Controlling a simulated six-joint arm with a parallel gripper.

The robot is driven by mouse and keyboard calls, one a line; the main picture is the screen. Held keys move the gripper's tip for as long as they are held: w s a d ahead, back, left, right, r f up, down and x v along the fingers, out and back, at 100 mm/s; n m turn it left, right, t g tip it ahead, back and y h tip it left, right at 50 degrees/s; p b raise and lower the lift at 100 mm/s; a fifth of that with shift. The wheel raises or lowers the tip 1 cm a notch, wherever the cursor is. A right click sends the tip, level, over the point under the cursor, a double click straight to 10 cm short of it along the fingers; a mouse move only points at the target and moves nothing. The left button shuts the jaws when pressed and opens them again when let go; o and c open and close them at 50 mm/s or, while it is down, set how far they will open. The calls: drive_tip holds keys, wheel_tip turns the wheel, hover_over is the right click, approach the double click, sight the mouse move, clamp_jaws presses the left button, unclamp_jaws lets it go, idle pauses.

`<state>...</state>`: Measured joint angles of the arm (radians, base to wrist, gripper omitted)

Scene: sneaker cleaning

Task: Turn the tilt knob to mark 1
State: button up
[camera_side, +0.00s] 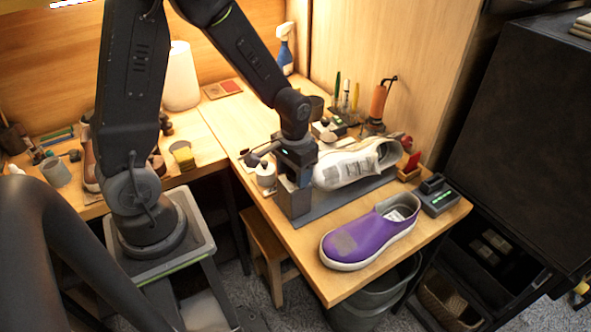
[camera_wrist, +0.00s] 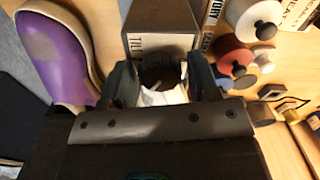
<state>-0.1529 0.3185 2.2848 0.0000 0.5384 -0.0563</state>
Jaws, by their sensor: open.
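In the wrist view, a grey block (camera_wrist: 160,27) carries printed lettering that begins like "TILT", partly cut off. A dark round part (camera_wrist: 153,74), seemingly the tilt knob, shows between my gripper's fingers. My gripper (camera_wrist: 162,80) is open, with one finger on each side of it; I cannot tell whether they touch it. Any pointer or number marks are not readable. In the side view, my gripper (camera_side: 297,160) is directly over the grey block (camera_side: 293,200), hiding the knob. A white sneaker (camera_side: 350,165) lies beside the block on a dark base plate (camera_side: 345,202).
White (camera_wrist: 245,18) and red (camera_wrist: 225,58) knobbed containers stand close on the right there. A small green-lit device (camera_side: 437,197) sits at the right corner.

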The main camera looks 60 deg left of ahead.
drive_tip(key=n, duration=0.7)
drive_tip(key=c, duration=0.7)
drive_tip(key=shift+m, duration=0.9)
drive_tip(key=o, duration=0.7)
drive_tip(key=shift+r, duration=2.5)
